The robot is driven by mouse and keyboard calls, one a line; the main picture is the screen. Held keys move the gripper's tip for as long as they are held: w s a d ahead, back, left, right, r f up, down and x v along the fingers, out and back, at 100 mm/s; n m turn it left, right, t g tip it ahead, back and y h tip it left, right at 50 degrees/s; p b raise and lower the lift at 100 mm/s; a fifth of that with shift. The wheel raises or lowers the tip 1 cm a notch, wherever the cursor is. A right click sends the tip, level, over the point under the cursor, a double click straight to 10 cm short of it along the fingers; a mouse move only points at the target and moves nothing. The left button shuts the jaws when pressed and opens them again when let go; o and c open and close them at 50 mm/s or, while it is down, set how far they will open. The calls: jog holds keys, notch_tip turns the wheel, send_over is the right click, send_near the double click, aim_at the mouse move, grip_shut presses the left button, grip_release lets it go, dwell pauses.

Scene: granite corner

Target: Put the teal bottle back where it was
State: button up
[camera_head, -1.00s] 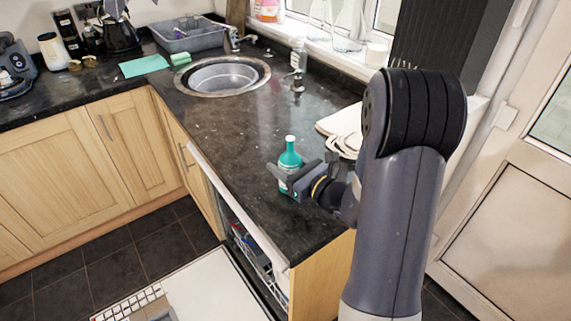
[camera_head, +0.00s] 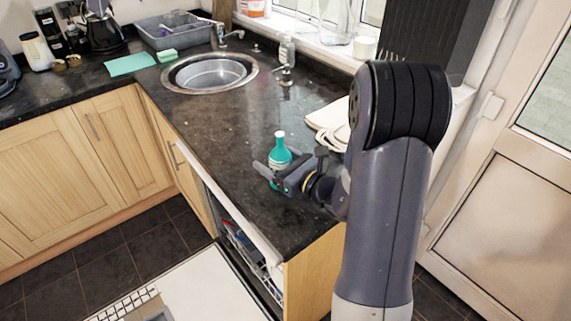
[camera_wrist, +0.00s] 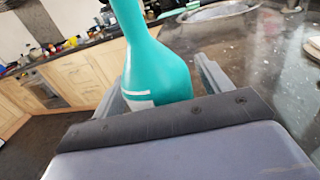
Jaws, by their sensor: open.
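The teal bottle (camera_head: 280,156) with a white cap stands upright on the dark granite counter (camera_head: 235,140), near its front end. My gripper (camera_head: 282,166) is around the lower part of the bottle, with a finger on either side. In the wrist view, the bottle (camera_wrist: 155,65) rises between the two fingers of my gripper (camera_wrist: 160,95), and gaps show beside it. The jaws are open. The bottle's base is hidden behind the gripper body in the wrist view.
A stack of cream cloths or boards (camera_head: 328,122) lies right of the bottle. Beyond are a round sink (camera_head: 256,72), a soap bottle (camera_head: 287,52), a teal cloth (camera_head: 129,64) and a grey basin (camera_head: 172,30). An open dishwasher (camera_head: 240,240) is below the counter. The counter between bottle and sink is clear.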

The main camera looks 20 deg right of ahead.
jog(key=b+v, duration=0.1)
jog(key=v, duration=1.1)
jog(key=shift+s+r+b, duration=0.1)
jog(key=shift+b, duration=0.25)
jog(key=shift+c, duration=0.2)
